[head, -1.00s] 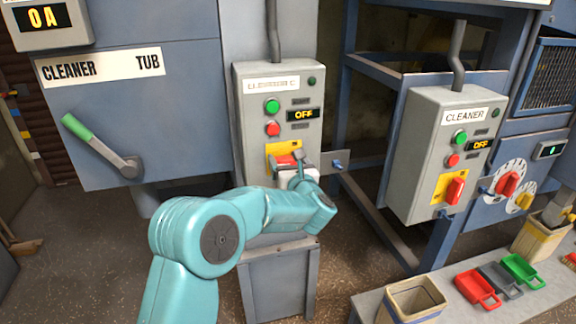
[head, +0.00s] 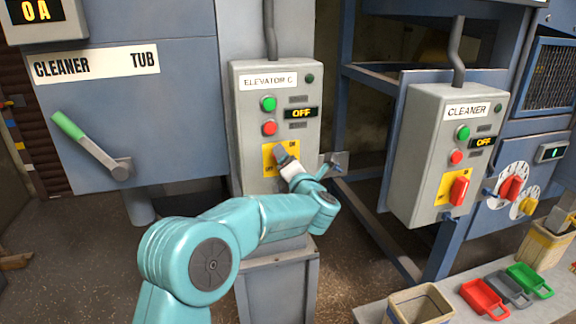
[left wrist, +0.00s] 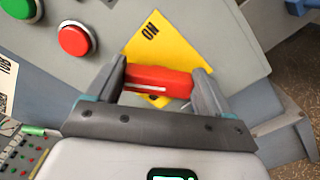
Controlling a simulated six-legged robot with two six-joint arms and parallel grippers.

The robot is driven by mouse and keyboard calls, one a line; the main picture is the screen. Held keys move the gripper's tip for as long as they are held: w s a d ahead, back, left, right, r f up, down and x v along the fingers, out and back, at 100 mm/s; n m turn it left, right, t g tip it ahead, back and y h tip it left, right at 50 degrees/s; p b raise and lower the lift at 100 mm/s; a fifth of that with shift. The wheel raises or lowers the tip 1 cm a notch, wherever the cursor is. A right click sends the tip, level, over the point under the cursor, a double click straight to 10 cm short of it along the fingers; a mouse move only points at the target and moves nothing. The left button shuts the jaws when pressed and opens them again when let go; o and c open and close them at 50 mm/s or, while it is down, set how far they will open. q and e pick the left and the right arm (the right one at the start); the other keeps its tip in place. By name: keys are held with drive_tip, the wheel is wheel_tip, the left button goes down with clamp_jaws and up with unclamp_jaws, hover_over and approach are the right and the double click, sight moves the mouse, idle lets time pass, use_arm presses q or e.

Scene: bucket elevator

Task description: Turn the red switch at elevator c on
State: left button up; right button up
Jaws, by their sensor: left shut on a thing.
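The elevator C box (head: 241,120) stands on a grey post in the middle of the head view. It has a green button, a red button and a display reading OFF. My left gripper (head: 283,154) is at the yellow plate (head: 268,165) low on its front and covers the switch there. In the left wrist view, the red switch handle (left wrist: 158,80) lies between the two fingers of my left gripper (left wrist: 163,82), which is shut on it. The plate (left wrist: 165,48) shows the word ON above the handle. My right gripper is not in view.
A similar CLEANER box (head: 425,150) with its own red switch (head: 459,191) stands to the right. A bench (head: 440,303) with red, grey and green scoops is at lower right. The cleaner tub (head: 130,100) with a green-handled lever (head: 92,147) is at left.

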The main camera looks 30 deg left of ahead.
use_arm(q)
drive_tip(key=shift+f+m+p, duration=0.15)
drive_tip(key=shift+m+p, duration=0.35)
drive_tip(key=shift+m, duration=2.7)
drive_tip(key=o, duration=0.9)
drive_tip(key=shift+w+f, duration=0.1)
drive_tip(key=shift+o, duration=0.2)
drive_tip(key=b+v, duration=0.3)
drive_tip(key=v, duration=1.3)
drive_tip(key=shift+d, duration=0.15)
